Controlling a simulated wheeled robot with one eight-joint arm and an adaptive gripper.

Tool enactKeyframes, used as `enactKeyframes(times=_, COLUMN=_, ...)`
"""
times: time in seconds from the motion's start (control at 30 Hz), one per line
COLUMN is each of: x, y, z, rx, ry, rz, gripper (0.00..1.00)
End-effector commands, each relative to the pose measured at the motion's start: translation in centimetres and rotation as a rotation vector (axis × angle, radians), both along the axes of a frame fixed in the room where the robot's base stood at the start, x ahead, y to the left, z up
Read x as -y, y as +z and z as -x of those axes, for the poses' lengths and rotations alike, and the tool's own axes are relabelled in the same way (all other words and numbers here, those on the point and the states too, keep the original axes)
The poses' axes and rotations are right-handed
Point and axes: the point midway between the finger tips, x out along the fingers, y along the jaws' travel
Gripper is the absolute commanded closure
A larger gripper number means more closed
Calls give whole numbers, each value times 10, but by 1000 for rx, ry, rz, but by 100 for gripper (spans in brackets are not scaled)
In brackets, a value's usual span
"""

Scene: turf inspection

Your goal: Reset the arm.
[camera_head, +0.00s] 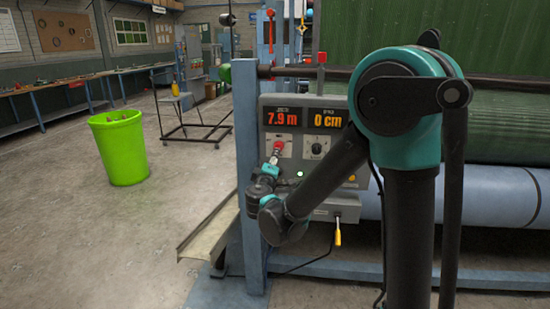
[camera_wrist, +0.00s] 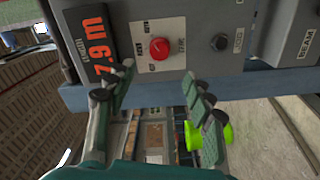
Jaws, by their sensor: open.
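My arm reaches to the control panel (camera_head: 335,160) in the head view. My gripper (camera_head: 273,165) is at the panel's left side, just below a red knob (camera_head: 279,145). In the wrist view my gripper (camera_wrist: 163,86) is open, with nothing between its fingers. The red knob (camera_wrist: 159,49) shows beyond and between the fingertips, apart from them. The panel's display (camera_head: 284,117) reads 7.9 m, and a second display (camera_head: 325,118) reads 0 cm. My own arm hides part of the panel's middle and right.
A blue post (camera_head: 247,170) stands close left of my gripper. A lever with a yellow handle (camera_head: 338,232) hangs below the panel. A green turf roll (camera_head: 500,70) is behind my arm. A lime bin (camera_head: 118,150) stands on open floor at left, near a metal cart (camera_head: 195,115).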

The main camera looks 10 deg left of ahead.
Motion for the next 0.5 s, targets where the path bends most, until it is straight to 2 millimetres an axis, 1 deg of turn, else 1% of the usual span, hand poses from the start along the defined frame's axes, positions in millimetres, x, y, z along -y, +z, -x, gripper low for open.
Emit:
enactKeyframes(times=0.03, x=0, y=0, z=5, rx=0, ry=1, rz=0, gripper=47)
enactKeyframes(times=0.13, x=0, y=0, z=9, rx=0, ry=0, rz=0, gripper=47)
enactKeyframes(times=0.43, x=0, y=0, z=10, rx=0, ry=-1, rz=0, gripper=47)
enactKeyframes(times=0.5, x=4, y=-1, z=9, rx=-6, ry=-7, rz=-4, gripper=47)
